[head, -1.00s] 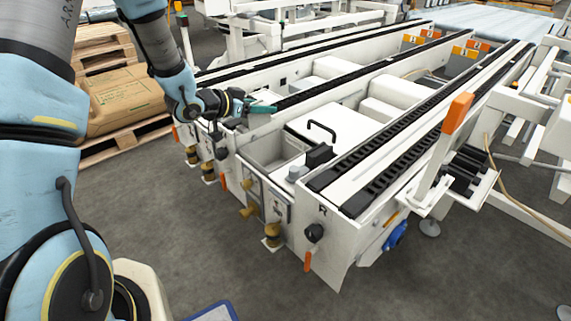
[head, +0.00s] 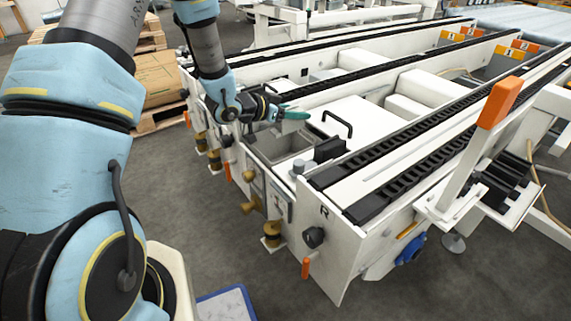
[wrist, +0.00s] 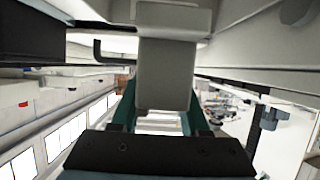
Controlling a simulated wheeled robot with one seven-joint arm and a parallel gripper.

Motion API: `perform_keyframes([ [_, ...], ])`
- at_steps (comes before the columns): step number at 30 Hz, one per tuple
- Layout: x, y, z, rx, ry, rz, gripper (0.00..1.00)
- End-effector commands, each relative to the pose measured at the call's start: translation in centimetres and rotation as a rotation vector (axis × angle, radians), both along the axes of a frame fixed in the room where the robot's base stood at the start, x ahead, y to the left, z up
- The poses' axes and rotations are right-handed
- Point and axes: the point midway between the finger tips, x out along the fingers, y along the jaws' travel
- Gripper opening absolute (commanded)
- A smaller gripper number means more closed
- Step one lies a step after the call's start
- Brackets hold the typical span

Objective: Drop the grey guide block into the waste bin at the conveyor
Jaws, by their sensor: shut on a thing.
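The grey guide block (wrist: 165,75) fills the upper middle of the wrist view, between the teal fingers of my gripper (wrist: 160,112). My gripper is shut on it. In the head view my gripper (head: 298,115) reaches out to the right at the near end of the conveyor; I cannot make out the block there. The waste bin appears to be the grey open box (head: 290,151) set into the conveyor end. My gripper shows above its far edge in the picture, apart from it. The bin's floor is partly hidden by its walls.
A white cover with a black handle (head: 338,124) lies right of the bin. A black block (head: 330,149) stands at its near right corner. An orange-tipped post (head: 499,103) rises at the right. Pallets with a carton (head: 156,78) stand behind my arm.

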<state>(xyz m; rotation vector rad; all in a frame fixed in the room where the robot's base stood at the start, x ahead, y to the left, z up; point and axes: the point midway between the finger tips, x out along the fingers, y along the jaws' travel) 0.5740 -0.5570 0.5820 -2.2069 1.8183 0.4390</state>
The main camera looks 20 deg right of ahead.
Motion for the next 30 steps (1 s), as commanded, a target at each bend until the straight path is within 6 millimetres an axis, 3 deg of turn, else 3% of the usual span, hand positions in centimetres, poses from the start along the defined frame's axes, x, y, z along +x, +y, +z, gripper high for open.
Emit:
perform_keyframes([
  [1, 0.0, 0.0, -1.1, 0.0, 0.0, 0.0, 0.0],
  [9, 0.0, 0.0, -4.0, 0.0, -0.001, 0.0, 0.0],
  [20, 0.0, 0.0, -4.2, 0.0, -0.001, 0.0, 0.0],
  [21, 0.0, 0.0, -4.2, 0.0, -0.001, 0.0, 0.48],
  [30, 0.0, 0.0, -4.3, 0.0, 0.0, 0.0, 0.8],
])
